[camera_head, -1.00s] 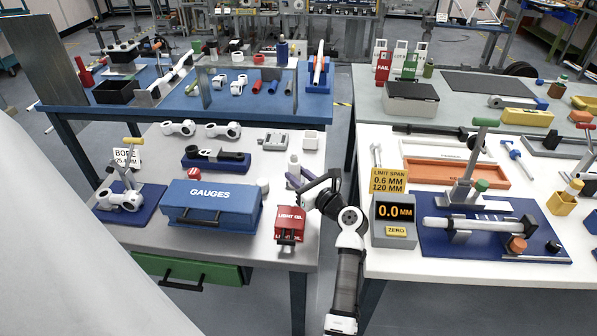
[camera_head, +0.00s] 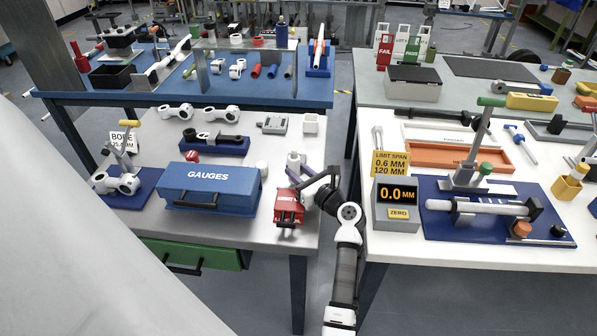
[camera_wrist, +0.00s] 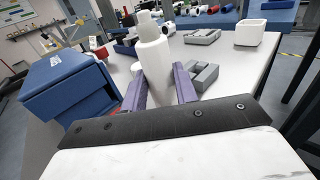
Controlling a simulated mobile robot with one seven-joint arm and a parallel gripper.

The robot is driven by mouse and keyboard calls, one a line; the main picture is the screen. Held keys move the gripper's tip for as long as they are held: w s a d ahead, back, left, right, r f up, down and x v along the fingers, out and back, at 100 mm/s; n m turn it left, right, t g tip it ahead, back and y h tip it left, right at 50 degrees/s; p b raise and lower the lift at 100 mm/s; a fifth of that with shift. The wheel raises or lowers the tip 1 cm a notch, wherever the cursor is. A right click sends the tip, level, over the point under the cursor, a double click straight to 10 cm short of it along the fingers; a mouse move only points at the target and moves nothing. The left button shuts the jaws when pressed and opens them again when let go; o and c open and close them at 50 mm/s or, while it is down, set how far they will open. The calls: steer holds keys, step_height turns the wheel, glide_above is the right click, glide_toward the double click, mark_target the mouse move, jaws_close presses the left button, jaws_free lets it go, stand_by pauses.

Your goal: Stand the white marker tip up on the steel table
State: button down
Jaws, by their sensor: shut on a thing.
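The white marker (camera_wrist: 153,62) is held upright between the purple fingers of my gripper (camera_wrist: 158,84), its narrower end up, in the wrist view. My gripper is shut on it. In the head view the marker (camera_head: 294,160) shows above my gripper (camera_head: 296,177), over the front right part of the steel table (camera_head: 240,238), just behind the red LIGHT OIL can. The marker's lower end is hidden by the gripper, so I cannot tell whether it touches the table.
The red LIGHT OIL can (camera_head: 288,207) stands close in front of my gripper. A blue GAUGES box (camera_head: 208,187) is to the left and a small white cup (camera_head: 262,168) is nearby. A white open box (camera_head: 311,124) and grey block (camera_head: 274,123) lie behind.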

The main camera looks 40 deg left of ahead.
steer(key=shift+f, duration=0.3)
steer(key=c, duration=1)
jaws_free()
steer(key=b+v, duration=0.3)
steer(key=v, duration=0.9)
steer(key=shift+r, duration=0.1)
